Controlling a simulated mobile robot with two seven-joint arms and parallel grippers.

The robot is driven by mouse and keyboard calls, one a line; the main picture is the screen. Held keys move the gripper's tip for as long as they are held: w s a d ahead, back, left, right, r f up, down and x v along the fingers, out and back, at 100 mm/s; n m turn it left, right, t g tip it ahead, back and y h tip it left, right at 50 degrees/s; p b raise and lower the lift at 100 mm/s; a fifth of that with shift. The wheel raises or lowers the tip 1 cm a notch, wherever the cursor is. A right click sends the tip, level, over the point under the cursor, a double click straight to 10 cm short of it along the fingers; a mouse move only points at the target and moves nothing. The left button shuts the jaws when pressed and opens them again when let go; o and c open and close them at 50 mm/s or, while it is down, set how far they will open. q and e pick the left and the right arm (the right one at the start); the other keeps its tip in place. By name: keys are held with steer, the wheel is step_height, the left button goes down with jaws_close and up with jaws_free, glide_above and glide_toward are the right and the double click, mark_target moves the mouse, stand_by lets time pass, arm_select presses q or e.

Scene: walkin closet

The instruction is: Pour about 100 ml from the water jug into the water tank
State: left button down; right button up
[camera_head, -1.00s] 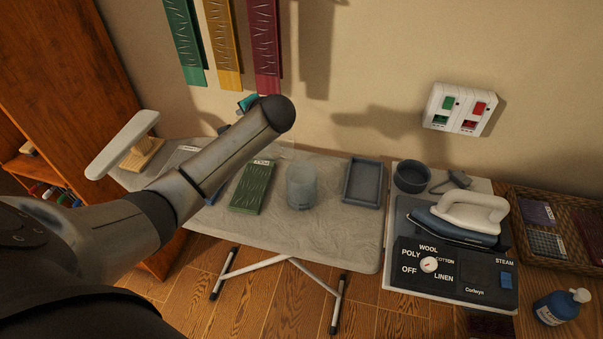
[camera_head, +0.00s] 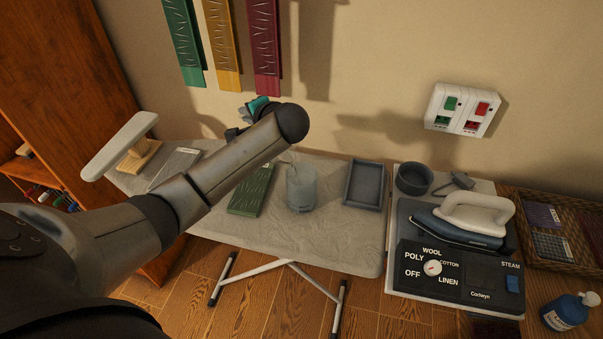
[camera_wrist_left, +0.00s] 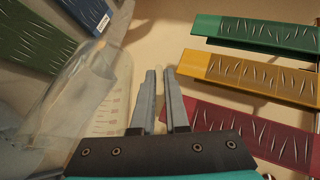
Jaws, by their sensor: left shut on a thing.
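The water jug (camera_wrist_left: 85,90) is clear, with a spout and measuring marks, and looks tilted in the left wrist view. My left gripper (camera_wrist_left: 160,75) is shut on it beside the marked wall; the grip itself is hard to see. In the head view my forearm hides most of the jug and the fingers. A translucent cylindrical container, seemingly the water tank (camera_head: 301,190), stands upright on the ironing board, just right of and below my left wrist. Whether water is flowing, and the levels, I cannot tell. My right gripper is not in view.
The ironing board (camera_head: 325,235) also bears a green patterned panel (camera_head: 246,198) and a grey tray (camera_head: 364,184). An iron (camera_head: 465,222) sits on its station to the right, near a dark round bowl (camera_head: 413,179). Coloured panels (camera_head: 225,45) hang on the wall behind.

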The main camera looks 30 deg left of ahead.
arm_select(q)
steer(key=shift+d+r+y+b, duration=0.4)
steer(key=shift+d+r+b, duration=0.15)
steer(key=shift+r+b, duration=0.05)
stand_by(1.1)
steer(key=shift+s+d+r+m+y+p, duration=0.1)
steer(key=shift+d+r+m+y+p, duration=0.15)
steer(key=shift+d, duration=0.3)
steer(key=shift+d+r+m+y+p, duration=0.1)
steer(key=shift+d+r+y, duration=0.2)
steer(key=shift+d, duration=0.2)
steer(key=shift+a+f, duration=0.1)
steer(key=shift+a+f+h+b, duration=0.25)
steer(key=shift+a+f+b, duration=0.1)
steer(key=shift+a, duration=0.45)
steer(key=a+h+p, duration=0.1)
steer(key=a+f+n+h+p, duration=0.1)
steer(key=shift+a+f+p, duration=0.15)
steer(key=shift+f+p, duration=0.1)
steer(key=shift+p, duration=0.15)
steer(key=shift+f, duration=0.15)
steer(key=shift+h, duration=0.3)
steer(key=shift+a+f+g+h+p, duration=0.15)
steer(key=shift+a+g+h+p, duration=0.3)
steer(key=shift+p, duration=0.7)
steer(key=shift+a+f+n+h, duration=0.25)
steer(key=shift+f+h, duration=0.2)
steer(key=shift+f, duration=0.2)
